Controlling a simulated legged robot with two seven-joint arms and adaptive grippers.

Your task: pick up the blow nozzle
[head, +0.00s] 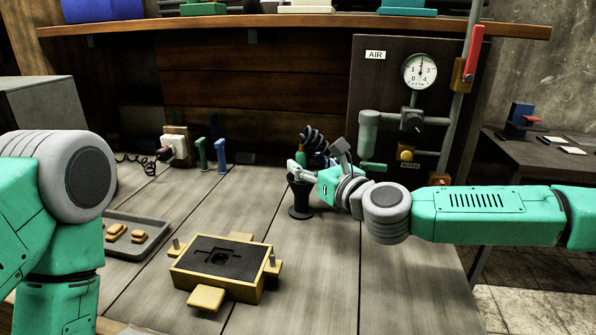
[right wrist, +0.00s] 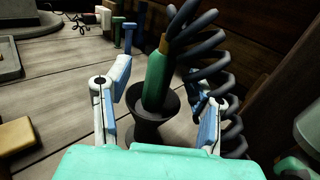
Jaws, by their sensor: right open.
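The blow nozzle (right wrist: 158,80) is a green handle with a brass-coloured collar and a dark coiled hose. It stands slightly tilted in a black flared holder (right wrist: 148,130). In the head view the holder (head: 300,205) stands on the bench, and the nozzle is mostly hidden by my gripper, with the coil (head: 313,138) above. My right gripper (right wrist: 166,92) is open, with one finger on each side of the nozzle in the right wrist view. It also shows at the holder's top in the head view (head: 297,170). My left arm shows at the left; its gripper is out of view.
A yellow moulding flask (head: 245,286) with black sand sits front centre. A grey tray (head: 150,222) with small orange-brown pieces lies at the left. Green and blue upright tools (head: 221,156) stand at the back. A panel with a gauge (head: 420,71) and pipes rises behind my right arm.

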